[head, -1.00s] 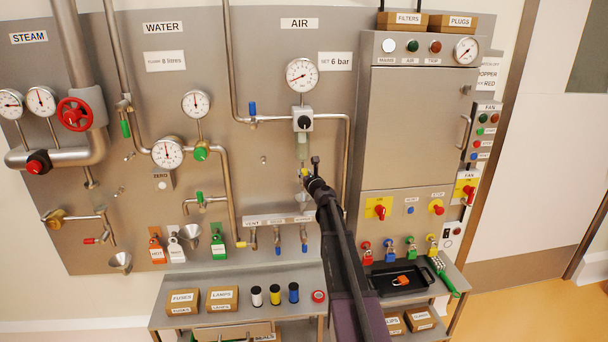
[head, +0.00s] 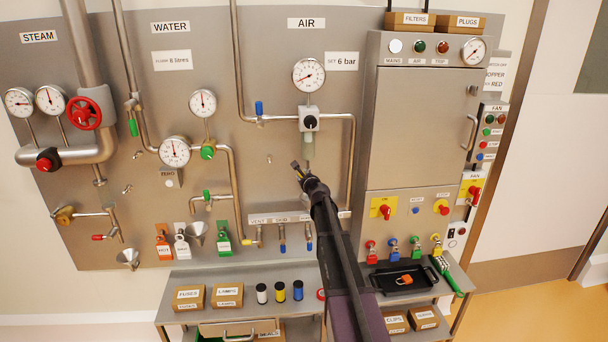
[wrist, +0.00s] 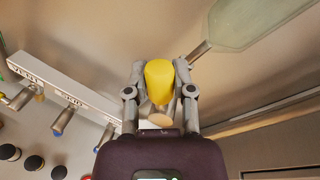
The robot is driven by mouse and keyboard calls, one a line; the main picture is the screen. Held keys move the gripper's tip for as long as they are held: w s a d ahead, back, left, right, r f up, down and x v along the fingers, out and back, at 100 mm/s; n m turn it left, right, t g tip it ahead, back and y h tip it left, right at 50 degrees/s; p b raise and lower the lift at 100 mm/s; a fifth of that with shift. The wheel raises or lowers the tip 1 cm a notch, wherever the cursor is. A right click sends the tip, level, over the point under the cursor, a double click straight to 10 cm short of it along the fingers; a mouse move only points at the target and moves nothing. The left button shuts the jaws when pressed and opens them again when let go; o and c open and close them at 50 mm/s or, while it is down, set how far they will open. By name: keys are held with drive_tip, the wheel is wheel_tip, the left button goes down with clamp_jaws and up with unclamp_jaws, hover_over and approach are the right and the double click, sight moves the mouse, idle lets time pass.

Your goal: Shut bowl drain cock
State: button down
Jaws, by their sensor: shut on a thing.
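The air filter bowl (head: 308,146) is a pale green clear cup under the black-knobbed air regulator (head: 310,120). In the wrist view the bowl (wrist: 250,22) is at the upper right, with a short grey stem (wrist: 200,52) below it. The yellow drain cock handle (wrist: 159,82) sits between the fingers of my gripper (wrist: 160,72), which is shut on it. In the head view my gripper (head: 299,170) is just below and left of the bowl, tilted to the left. The handle is hidden there.
The row of small valves under a label strip (head: 272,218) is close below my gripper, and shows at the left in the wrist view. The air pipe (head: 351,165) runs down to the right. The steel cabinet (head: 418,125) stands further right.

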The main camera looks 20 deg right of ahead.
drive_tip(key=shift+w+a+f+n+g+h+b, duration=0.1)
drive_tip(key=shift+a+f+n+g+h+b, duration=0.4)
drive_tip(key=shift+n, duration=0.9)
drive_tip(key=shift+w+a+f+n+g+h+b, duration=0.1)
drive_tip(key=shift+a+f+n+h+b, duration=0.15)
drive_tip(key=shift+f+n, duration=0.85)
drive_tip(key=shift+w+a+f+n+g+h+b, duration=0.1)
drive_tip(key=shift+a+f+n+g+h+b, duration=0.25)
drive_tip(key=shift+n, duration=1.35)
drive_tip(key=shift+d, duration=0.15)
drive_tip(key=shift+c, duration=2.2)
unclamp_jaws()
